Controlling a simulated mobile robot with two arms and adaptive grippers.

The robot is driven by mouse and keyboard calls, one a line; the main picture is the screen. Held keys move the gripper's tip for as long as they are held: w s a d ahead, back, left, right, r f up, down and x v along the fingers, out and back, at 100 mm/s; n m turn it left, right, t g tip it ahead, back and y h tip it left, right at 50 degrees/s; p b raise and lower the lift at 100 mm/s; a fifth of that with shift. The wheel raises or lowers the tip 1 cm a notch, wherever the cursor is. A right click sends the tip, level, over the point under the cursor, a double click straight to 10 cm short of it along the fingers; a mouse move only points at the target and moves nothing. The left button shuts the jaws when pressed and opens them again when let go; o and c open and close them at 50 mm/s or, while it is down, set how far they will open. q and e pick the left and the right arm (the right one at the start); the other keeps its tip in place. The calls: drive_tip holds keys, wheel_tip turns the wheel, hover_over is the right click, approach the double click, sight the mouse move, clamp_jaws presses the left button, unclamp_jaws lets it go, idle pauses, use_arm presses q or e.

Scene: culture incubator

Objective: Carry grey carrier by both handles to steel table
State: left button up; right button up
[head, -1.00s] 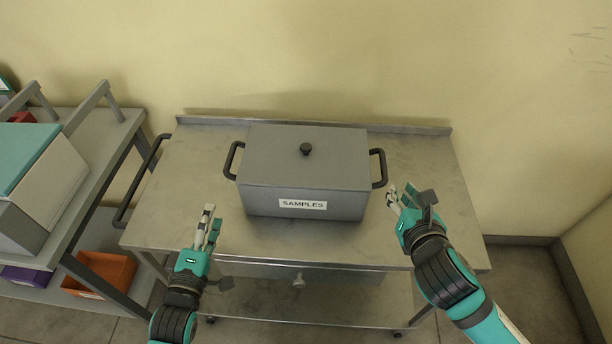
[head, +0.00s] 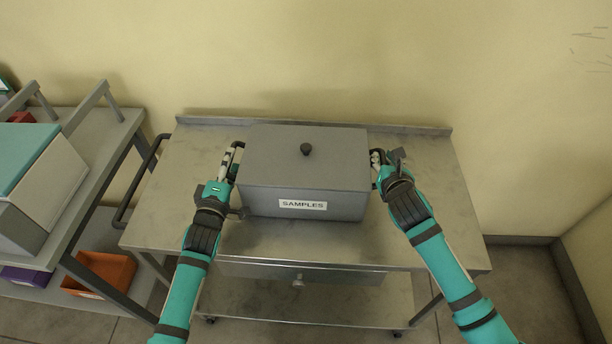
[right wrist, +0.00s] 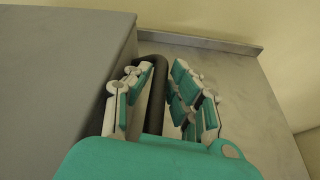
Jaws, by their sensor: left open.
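The grey carrier (head: 305,170), a lidded box with a black knob and a SAMPLES label, stands on a wheeled steel-topped cart (head: 425,190). I cannot tell if this cart is the task's steel table. My left gripper (head: 231,157) is open at the carrier's left handle (head: 238,144), which it partly hides. My right gripper (head: 377,158) is at the right side, hiding most of that handle in the head view. In the right wrist view, the open fingers of the right gripper (right wrist: 157,85) stand either side of the black right handle (right wrist: 150,62), with a gap on the right.
A grey shelf unit (head: 105,130) stands at the left with a teal-topped box (head: 60,180) and an orange bin (head: 105,272). The cart has a black push handle (head: 135,190) on its left and a raised back rim near the wall. The cart top beside the carrier is clear.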

use_arm(q)
drive_tip(key=shift+w, duration=0.15)
use_arm(e)
drive_tip(key=shift+w, duration=0.15)
use_arm(q)
drive_tip(key=c, duration=0.4)
use_arm(e)
drive_tip(key=c, duration=0.4)
use_arm(q)
clamp_jaws()
use_arm(e)
clamp_jaws()
use_arm(q)
drive_tip(key=shift+r, duration=0.1)
